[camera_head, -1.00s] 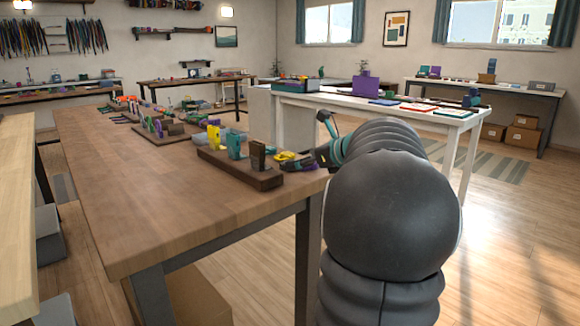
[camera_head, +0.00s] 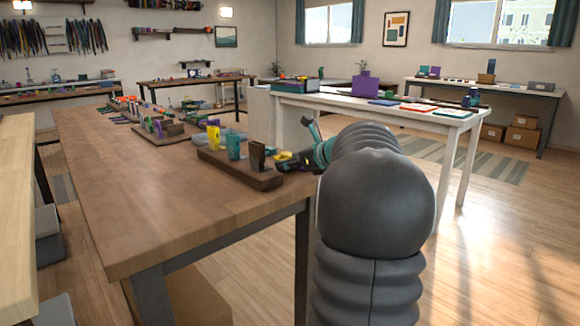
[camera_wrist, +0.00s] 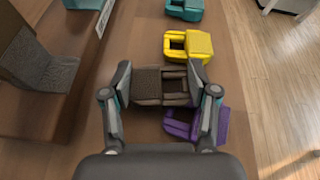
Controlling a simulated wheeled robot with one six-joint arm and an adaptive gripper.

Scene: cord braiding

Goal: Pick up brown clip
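The brown clip (camera_wrist: 160,86) lies on the wooden table in the wrist view, between the two fingers of my gripper (camera_wrist: 160,72). The fingers are spread, one on each side of the clip; whether they touch it I cannot tell. In the head view my gripper (camera_head: 290,161) is low at the table's right edge, beside the dark board, and the brown clip there is too small or hidden to make out.
A yellow clip (camera_wrist: 189,45) and a teal clip (camera_wrist: 184,9) lie beyond the brown one. A purple clip (camera_wrist: 196,125) lies nearer, close to the right finger. At left stands a dark board (camera_wrist: 88,62) with upright pieces. The table's edge is at right.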

